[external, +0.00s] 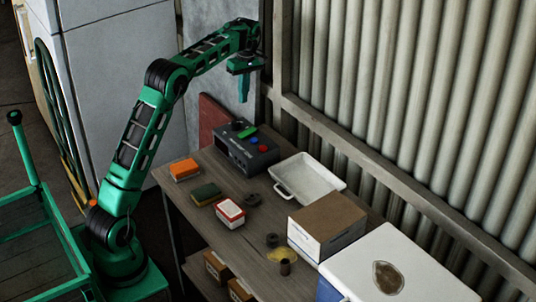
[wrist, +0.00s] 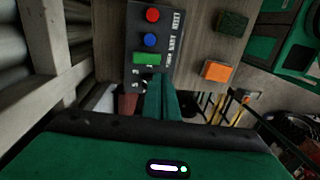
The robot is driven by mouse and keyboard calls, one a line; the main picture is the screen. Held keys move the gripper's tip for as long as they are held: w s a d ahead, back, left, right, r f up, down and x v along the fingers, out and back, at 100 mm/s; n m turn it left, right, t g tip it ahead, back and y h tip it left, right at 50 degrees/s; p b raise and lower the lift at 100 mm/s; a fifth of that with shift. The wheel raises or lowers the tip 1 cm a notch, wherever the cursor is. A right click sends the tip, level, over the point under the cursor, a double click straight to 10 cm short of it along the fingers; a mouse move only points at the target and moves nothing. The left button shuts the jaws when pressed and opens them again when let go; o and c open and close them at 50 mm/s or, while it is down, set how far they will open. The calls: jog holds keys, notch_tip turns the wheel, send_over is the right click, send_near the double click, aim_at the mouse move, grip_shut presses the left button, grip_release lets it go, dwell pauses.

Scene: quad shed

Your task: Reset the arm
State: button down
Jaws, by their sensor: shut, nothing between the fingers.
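My arm is green and black and reaches up over the far end of the table. My gripper (external: 243,92) is shut and empty, pointing down above the dark control box (external: 246,150). In the wrist view the shut gripper fingers (wrist: 160,92) show just below the control box (wrist: 147,40). The box has a red button (external: 262,149), a blue button (external: 255,141) and a green block or switch (external: 247,132) on top. The gripper appears apart from the box in the external view.
An orange sponge-like block (external: 184,169), a dark green block (external: 206,194) and a red-and-white box (external: 230,213) lie at the table's left. A white tray (external: 333,180), a cardboard box (external: 327,220) and a white cooler (external: 420,265) stand right. A corrugated wall (external: 400,90) runs behind.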

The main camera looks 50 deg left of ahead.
jog(key=shift+d, duration=0.1)
jog(key=s+d+r+m, duration=0.1)
jog(key=s+d+m, duration=0.5)
jog(key=s+d, duration=0.55)
jog(key=s+d+r+m, duration=0.2)
jog(key=s+d+m, duration=0.55)
jog(key=d, duration=0.75)
jog(key=s+d+f+m, duration=0.3)
jog(key=s, duration=0.6)
jog(key=s+d+f+m, duration=0.2)
jog(key=s+f+m, duration=0.2)
jog(key=s, duration=0.6)
jog(key=s+d+f+m+t, duration=0.1)
jog(key=s+d+f+m, duration=0.2)
jog(key=s, duration=0.7)
jog(key=shift+d+f+m, duration=0.35)
jog(key=shift+f+m, duration=0.1)
jog(key=shift+f, duration=0.2)
jog(key=shift+w+f, duration=0.25)
jog(key=shift+w, duration=0.35)
